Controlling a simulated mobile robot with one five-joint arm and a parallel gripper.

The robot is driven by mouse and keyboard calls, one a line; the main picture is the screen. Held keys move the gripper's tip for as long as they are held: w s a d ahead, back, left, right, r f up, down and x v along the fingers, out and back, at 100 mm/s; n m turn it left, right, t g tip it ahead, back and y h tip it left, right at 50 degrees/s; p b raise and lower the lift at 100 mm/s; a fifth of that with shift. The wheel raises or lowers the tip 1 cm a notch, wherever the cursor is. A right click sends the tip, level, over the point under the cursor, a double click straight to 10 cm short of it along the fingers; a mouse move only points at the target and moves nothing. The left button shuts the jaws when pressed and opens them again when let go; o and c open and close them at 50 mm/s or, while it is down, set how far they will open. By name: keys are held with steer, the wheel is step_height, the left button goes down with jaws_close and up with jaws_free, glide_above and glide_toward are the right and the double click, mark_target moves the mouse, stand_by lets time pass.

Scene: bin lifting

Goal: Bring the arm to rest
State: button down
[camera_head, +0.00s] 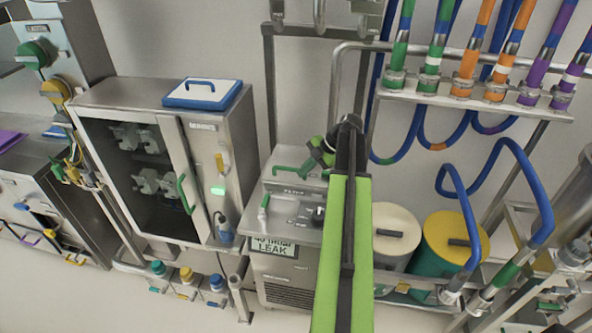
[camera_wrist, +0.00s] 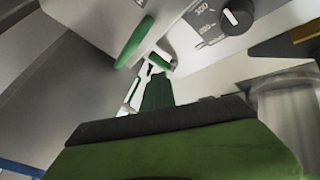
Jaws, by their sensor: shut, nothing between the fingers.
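My lime-green and black arm reaches up through the middle of the head view. Its wrist bends over at the top, and my gripper (camera_head: 318,152) hangs to the left, over the back of the steel machine (camera_head: 293,214). In the wrist view my gripper (camera_wrist: 157,76) points away from the camera. Its narrow green fingers are shut with nothing between them. A green handle (camera_wrist: 134,43) and a dark knob (camera_wrist: 236,17) on the machine show beyond it. Whether the fingers touch the machine cannot be told.
A bin with a white lid (camera_head: 394,219) and a bin with a yellow lid (camera_head: 455,232) stand right of my arm. A glass-door cabinet (camera_head: 228,160) stands left. A pipe rack with blue hoses (camera_head: 450,142) fills the right. Clear floor (camera_head: 185,318) shows in front.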

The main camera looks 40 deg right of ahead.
stand_by(0.3)
steer(key=w+a+f+n+g+b, duration=0.1)
steer(key=w+a+n, duration=0.15)
steer(key=a, duration=0.85)
steer(key=w+a+f+n+g, duration=0.15)
steer(key=w+a, duration=0.25)
steer(key=a, duration=0.7)
steer(key=w+a+f+n+g+b, duration=0.15)
steer(key=w+a, duration=0.25)
steer(key=a, duration=0.7)
steer(key=s+a+f+m+g+h, duration=0.1)
steer(key=s+a+m, duration=0.25)
steer(key=a, duration=0.35)
steer(key=s+a+f+m+g+h, duration=0.1)
steer(key=s+a+f+m+h, duration=0.2)
steer(key=a, duration=0.4)
steer(key=d+m, duration=0.1)
steer(key=m, duration=0.4)
steer(key=s+d+m, duration=0.1)
steer(key=m, duration=0.5)
steer(key=s+d+m+h, duration=0.1)
steer(key=m, duration=0.4)
steer(key=shift+s+d+r+m+t, duration=0.1)
steer(key=shift+d+r+m+t, duration=0.1)
steer(key=shift+r+m+t, duration=0.15)
